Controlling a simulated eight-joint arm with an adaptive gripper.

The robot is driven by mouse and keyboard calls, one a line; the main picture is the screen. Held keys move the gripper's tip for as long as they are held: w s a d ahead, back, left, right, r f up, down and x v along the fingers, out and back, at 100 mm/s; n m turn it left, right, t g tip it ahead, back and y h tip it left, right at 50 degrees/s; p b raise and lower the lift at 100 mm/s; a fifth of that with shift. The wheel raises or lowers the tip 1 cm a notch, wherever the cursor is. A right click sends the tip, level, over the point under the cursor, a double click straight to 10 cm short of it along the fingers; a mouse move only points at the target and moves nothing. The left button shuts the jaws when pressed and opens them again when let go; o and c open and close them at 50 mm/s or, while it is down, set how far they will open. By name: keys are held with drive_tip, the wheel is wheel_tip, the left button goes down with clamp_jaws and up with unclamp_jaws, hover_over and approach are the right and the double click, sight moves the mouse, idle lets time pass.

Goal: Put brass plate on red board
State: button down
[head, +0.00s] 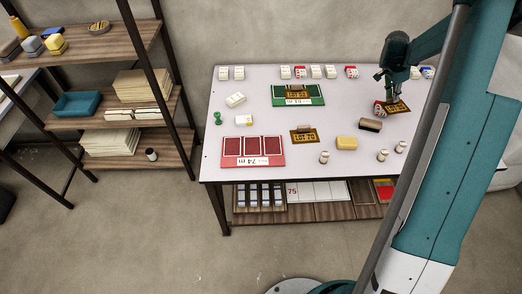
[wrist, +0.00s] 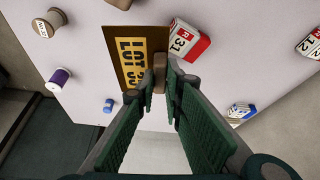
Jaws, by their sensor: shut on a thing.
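A brass plate with black "LOT" lettering (head: 399,106) is at the table's right side, under my gripper (head: 385,98). In the wrist view this plate (wrist: 124,45) reaches up and left from my fingertips (wrist: 161,78). My gripper is shut on the plate's small brown grip; whether the plate touches the table is unclear. The red board (head: 240,160), with three dark red panels and a white label, lies at the table's front left. A second brass plate (head: 304,136) lies right of it, and a third (head: 296,93) is on the green board (head: 318,100).
A red-and-white calendar block (wrist: 190,42) stands close beside the held plate. A dark brush-like block (head: 370,125), a yellow block (head: 347,143) and several spools (head: 383,155) lie between the gripper and the front edge. White blocks (head: 316,71) line the back.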

drive_tip(key=s+a+n+t+y, duration=0.25)
drive_tip(key=a+n, duration=0.85)
drive_tip(key=a, duration=2.8)
drive_tip(key=s+a+n+y, duration=0.1)
drive_tip(key=s+a+n, duration=0.2)
drive_tip(key=s+a, duration=0.3)
drive_tip(key=s+a+n+y+b, duration=0.1)
drive_tip(key=s+a+n, duration=0.2)
drive_tip(key=a, duration=1)
drive_tip(key=s+a+r+n+y, duration=0.1)
drive_tip(key=s+a+n, duration=0.2)
drive_tip(key=s+a, duration=0.5)
drive_tip(key=shift+s+a+n+t+y, duration=0.3)
drive_tip(key=shift+s+a+t+y, duration=0.1)
drive_tip(key=shift+a, duration=0.65)
drive_tip(key=b, duration=0.2)
approach(245, 150)
drive_tip(key=shift+w+a+f, duration=0.15)
drive_tip(key=shift+w+a, duration=0.05)
drive_tip(key=shift+w, duration=0.2)
drive_tip(key=shift+w+a+f, duration=0.15)
drive_tip(key=shift+w+a, duration=0.05)
drive_tip(key=shift+w, duration=0.25)
drive_tip(key=shift+f+b, duration=0.65)
drive_tip(key=shift+f, duration=1.2)
drive_tip(key=shift+f, duration=0.15)
